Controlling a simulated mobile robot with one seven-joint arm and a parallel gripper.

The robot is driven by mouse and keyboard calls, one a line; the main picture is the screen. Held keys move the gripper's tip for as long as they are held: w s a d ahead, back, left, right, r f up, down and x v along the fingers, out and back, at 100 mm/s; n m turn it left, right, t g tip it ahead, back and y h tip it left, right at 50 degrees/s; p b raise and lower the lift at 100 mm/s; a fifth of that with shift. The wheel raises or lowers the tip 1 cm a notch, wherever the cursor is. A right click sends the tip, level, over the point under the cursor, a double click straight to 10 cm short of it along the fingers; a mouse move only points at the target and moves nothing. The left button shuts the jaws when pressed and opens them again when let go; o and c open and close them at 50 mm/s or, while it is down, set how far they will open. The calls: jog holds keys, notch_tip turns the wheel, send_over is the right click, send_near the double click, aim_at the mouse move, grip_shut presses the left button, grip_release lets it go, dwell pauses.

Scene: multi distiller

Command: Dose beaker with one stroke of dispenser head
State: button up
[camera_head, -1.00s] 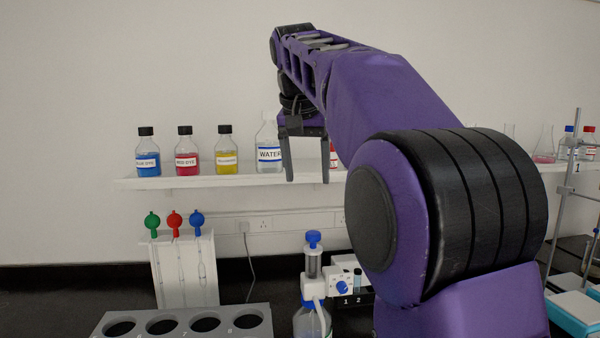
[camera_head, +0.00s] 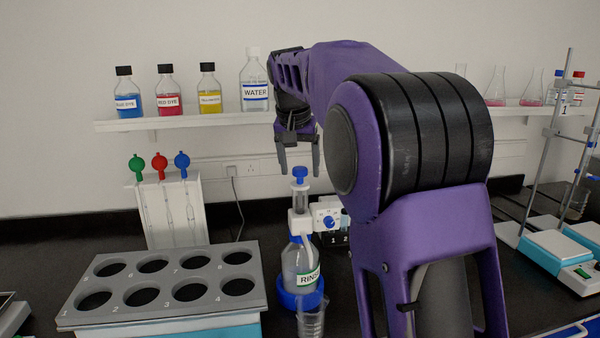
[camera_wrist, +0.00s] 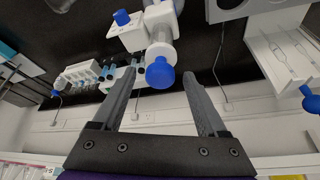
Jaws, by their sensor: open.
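The dispenser head (camera_head: 301,200) has a blue top knob (camera_head: 300,173) and sits upright on a bottle labelled RINSE (camera_head: 300,266). A clear beaker (camera_head: 311,320) stands in front of the bottle, partly cut off by the lower picture edge. My gripper (camera_head: 300,172) is open, pointing down, just above or behind the blue knob. In the wrist view the blue knob (camera_wrist: 160,73) shows in the gap between the open fingers (camera_wrist: 160,82), apart from both. The beaker is not clear in the wrist view.
A grey rack (camera_head: 160,300) with numbered holes stands at left. Behind it is a pipette stand (camera_head: 172,212). A shelf (camera_head: 190,120) with dye bottles and a WATER bottle (camera_head: 255,85) runs along the wall. A small white unit (camera_head: 328,212) is right of the dispenser.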

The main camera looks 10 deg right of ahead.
jog(key=shift+w+d+f, duration=0.1)
jog(key=shift+w+f, duration=0.15)
jog(key=shift+f, duration=0.25)
grip_shut()
